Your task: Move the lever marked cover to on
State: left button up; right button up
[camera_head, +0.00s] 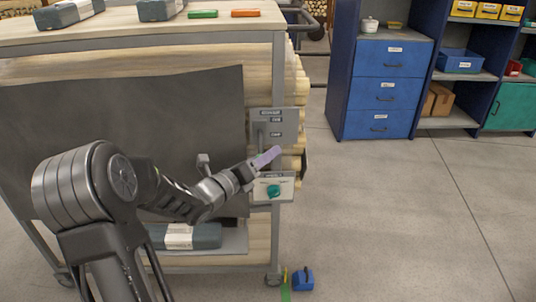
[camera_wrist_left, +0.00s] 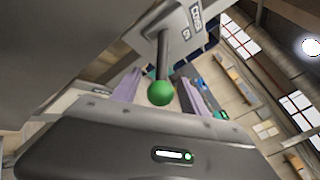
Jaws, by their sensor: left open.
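The lever, a grey rod (camera_wrist_left: 163,55) with a green ball knob (camera_wrist_left: 160,92), comes out of a grey panel in the left wrist view. The panel (camera_wrist_left: 183,20) carries small labels, one seeming to read on. In the head view the panel (camera_head: 288,128) is on the front post of the workbench; its lever is hard to make out there. My left gripper (camera_head: 267,157) is open in front of the panel's lower part. In the left wrist view its pale purple fingers show left and right of the green knob. Whether they touch it cannot be told. My right gripper is out of view.
A lower box with a green knob (camera_head: 273,190) sits just below my gripper. A dark sheet (camera_head: 120,110) hangs on the bench side. A blue object (camera_head: 303,279) lies on the floor by the caster. The floor to the right is clear up to blue drawers (camera_head: 386,90).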

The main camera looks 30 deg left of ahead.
pick_arm(q)
jog(key=shift+w+d, duration=0.1)
jog(key=shift+w, duration=0.6)
grip_shut()
dwell(1.0)
